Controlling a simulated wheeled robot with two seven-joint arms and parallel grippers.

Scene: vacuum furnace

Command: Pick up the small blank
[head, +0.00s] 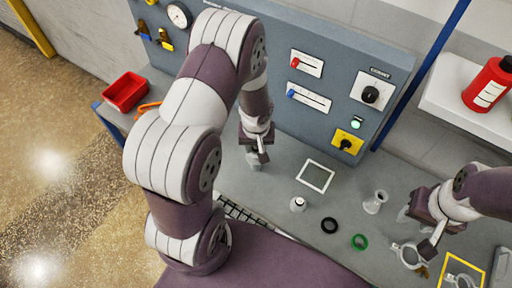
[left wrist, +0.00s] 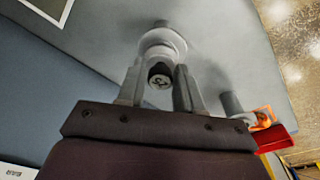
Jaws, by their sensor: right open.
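I cannot tell for certain which piece is the small blank. My left gripper (head: 257,150) points down at the grey bench below the control panel. In the left wrist view, its two fingers (left wrist: 160,90) stand either side of a small grey round piece with a dark end (left wrist: 160,76). A pale flared part (left wrist: 162,44) shows just beyond it. Whether the fingers touch the piece is unclear. My right gripper (head: 418,228) is open over the right of the bench, close to a pale metal ring clamp (head: 407,256).
The bench holds a white-framed square (head: 303,182), a small capped fitting (head: 298,204), a black ring (head: 329,226), a green ring (head: 359,242) and a flared metal fitting (head: 375,202). A yellow-framed square (head: 449,262) lies at right. A red bin (head: 125,92) stands at left.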

